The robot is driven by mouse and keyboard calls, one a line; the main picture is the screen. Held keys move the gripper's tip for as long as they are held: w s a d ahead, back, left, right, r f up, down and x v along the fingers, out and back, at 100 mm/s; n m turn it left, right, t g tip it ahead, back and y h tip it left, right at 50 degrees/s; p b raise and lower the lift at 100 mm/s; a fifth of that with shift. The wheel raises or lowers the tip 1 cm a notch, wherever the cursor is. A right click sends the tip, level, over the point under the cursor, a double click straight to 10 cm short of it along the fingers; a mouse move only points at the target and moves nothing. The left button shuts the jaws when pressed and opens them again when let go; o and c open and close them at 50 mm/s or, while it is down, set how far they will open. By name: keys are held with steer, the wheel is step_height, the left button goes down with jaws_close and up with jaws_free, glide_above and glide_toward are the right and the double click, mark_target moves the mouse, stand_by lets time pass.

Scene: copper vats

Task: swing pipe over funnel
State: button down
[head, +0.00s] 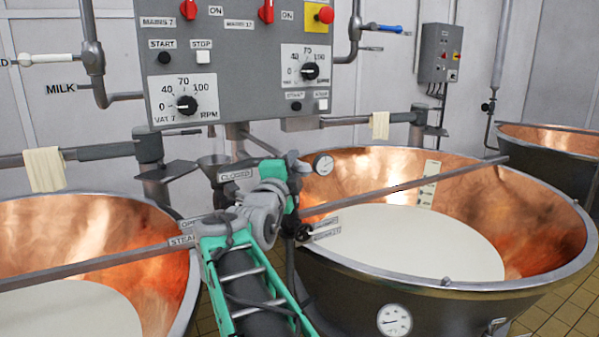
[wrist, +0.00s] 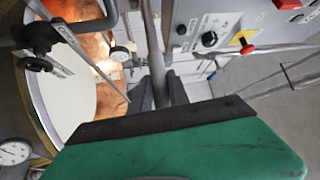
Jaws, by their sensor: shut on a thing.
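My gripper (wrist: 164,92) shows in the wrist view as two dark fingers beyond the green hand. It is shut on a grey metal pipe (wrist: 154,45) that runs up the picture from between the fingers. In the head view my green and grey arm hides the fingers and the grip. A small grey funnel (head: 213,161) stands just left of my arm's far end, below the control panel. I cannot make out the funnel in the wrist view, so the gap between pipe and funnel is unclear.
Copper vats with white milk stand at left (head: 180,285) and right (head: 555,275), rods across their rims. A control panel (head: 235,70) hangs close above my arm. A gauge (head: 322,163) and valve handle (head: 303,231) sit to its right. Cloths (head: 44,170) hang on side pipes.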

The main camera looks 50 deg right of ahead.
stand_by(0.3)
steer(key=c, duration=1.3)
jaws_free()
steer(key=shift+o, duration=0.2)
steer(key=shift+a, duration=0.1)
steer(key=b+v, duration=0.2)
steer(key=v, duration=0.5)
steer(key=shift+a, duration=0.3)
steer(key=shift+s, duration=0.1)
